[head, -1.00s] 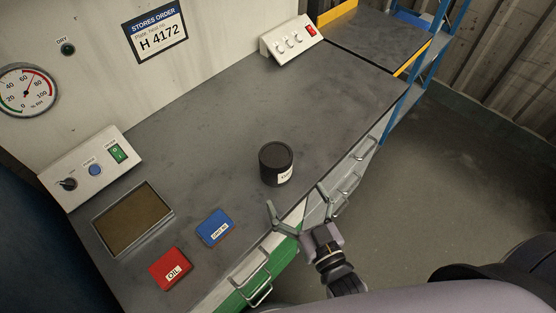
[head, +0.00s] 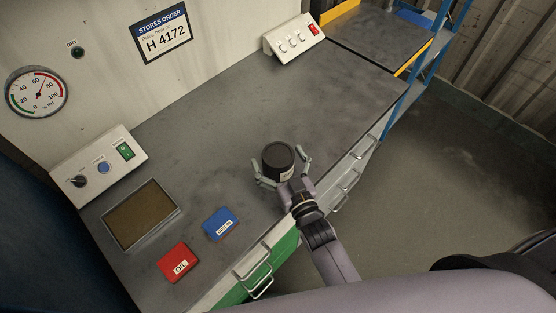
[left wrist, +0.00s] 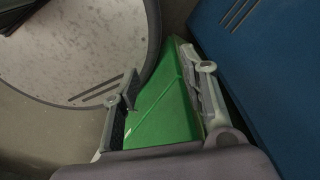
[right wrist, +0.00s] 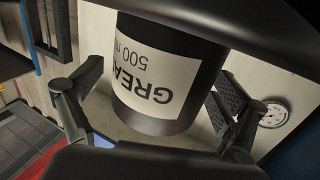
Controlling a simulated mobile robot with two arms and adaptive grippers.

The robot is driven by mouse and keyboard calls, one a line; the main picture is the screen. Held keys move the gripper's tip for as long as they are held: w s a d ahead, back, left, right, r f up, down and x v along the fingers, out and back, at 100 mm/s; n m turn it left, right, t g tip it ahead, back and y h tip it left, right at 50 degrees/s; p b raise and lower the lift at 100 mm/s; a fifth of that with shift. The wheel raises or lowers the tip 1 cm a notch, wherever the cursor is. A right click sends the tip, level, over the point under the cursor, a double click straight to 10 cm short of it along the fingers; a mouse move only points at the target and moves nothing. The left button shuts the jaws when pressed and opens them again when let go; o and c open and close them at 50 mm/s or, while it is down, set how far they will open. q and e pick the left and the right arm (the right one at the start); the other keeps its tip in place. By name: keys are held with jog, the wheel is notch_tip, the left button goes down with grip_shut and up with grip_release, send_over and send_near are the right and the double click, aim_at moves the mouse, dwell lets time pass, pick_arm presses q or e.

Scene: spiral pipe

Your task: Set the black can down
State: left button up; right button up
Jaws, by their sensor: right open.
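The black can (head: 278,158) stands upright on the grey bench top (head: 225,125), near its front edge. My right gripper (head: 281,170) is open, with one finger on each side of the can. In the right wrist view, the can (right wrist: 160,112) lies between the spread fingers, with gaps visible beside it. Its white label reads "GREA" and "500 m", upside down and partly cut off. My left gripper (left wrist: 168,100) shows only in the left wrist view, with its fingers apart and a green surface seen between them.
A blue tile (head: 221,223) and a red "OIL" tile (head: 179,262) lie left of the can, near a brown recessed tray (head: 105,221). Switch boxes stand at the back right (head: 294,38) and left (head: 98,163). The bench behind the can is clear.

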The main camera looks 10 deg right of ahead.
jog(key=c, duration=1.8)
jog(key=shift+r, duration=0.2)
jog(key=shift+c, duration=1)
